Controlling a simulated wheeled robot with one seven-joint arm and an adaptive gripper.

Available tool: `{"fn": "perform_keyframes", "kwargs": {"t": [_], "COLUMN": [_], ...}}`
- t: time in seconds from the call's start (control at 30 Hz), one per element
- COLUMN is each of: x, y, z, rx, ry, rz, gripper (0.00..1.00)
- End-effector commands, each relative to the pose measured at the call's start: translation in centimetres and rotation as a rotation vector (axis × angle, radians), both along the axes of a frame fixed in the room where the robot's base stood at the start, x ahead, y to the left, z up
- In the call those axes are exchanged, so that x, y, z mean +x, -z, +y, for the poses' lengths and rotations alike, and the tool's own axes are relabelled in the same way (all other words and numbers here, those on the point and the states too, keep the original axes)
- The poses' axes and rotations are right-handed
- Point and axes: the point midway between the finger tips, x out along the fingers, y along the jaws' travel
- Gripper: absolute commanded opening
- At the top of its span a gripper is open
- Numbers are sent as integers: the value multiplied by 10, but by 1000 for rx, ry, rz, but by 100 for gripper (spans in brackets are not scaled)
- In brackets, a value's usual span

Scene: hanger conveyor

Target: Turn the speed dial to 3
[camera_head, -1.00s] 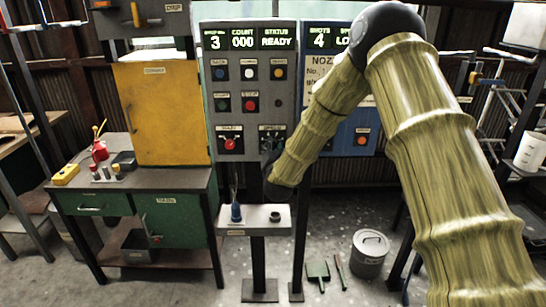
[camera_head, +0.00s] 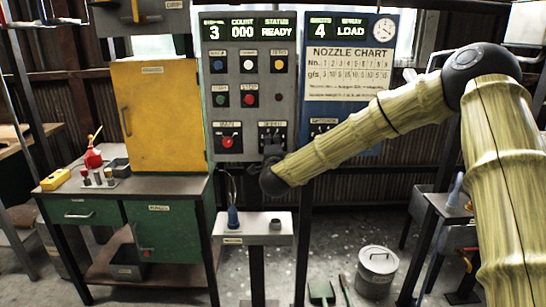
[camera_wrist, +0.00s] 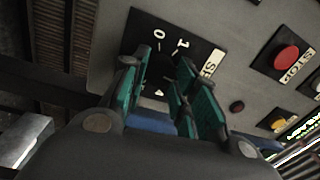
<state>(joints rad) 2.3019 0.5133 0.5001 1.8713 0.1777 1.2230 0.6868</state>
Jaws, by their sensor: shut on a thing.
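The speed dial's black plate (camera_head: 270,134) is at the lower right of the grey control panel. It also shows in the wrist view (camera_wrist: 150,30), with the marks 0 and 1 and a partly hidden white label. My gripper (camera_head: 271,154) is at this plate in the head view. In the wrist view its teal-padded fingers (camera_wrist: 158,95) reach to the plate and are shut on the dial. The knob itself is hidden between and behind the fingers, so I cannot read its setting. The display (camera_head: 242,28) above shows 3, 000 and READY.
A red knob (camera_head: 228,141) sits just left of the dial, with several push buttons above. A small shelf (camera_head: 254,231) with a blue-handled tool stands below. The blue nozzle chart panel (camera_head: 345,80) is to the right, behind my arm. A lidded bin (camera_head: 376,270) stands on the floor.

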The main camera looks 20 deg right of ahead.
Motion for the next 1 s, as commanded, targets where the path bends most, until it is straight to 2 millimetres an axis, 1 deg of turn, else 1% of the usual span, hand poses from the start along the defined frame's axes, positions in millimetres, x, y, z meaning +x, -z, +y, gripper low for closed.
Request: {"fn": "perform_keyframes", "kwargs": {"t": [0.03, 0.2, 0.43, 0.63, 1.0], "x": [0, 0, 0, 0, 0], "y": [7, 6, 4, 3, 2], "z": [-1, 0, 0, 0, 0], "rx": [37, 146, 240, 276, 283], "ry": [0, 0, 0, 1, 1], "rz": [-9, -40, -66, -76, -78], "gripper": [5, 5, 5, 5, 5]}}
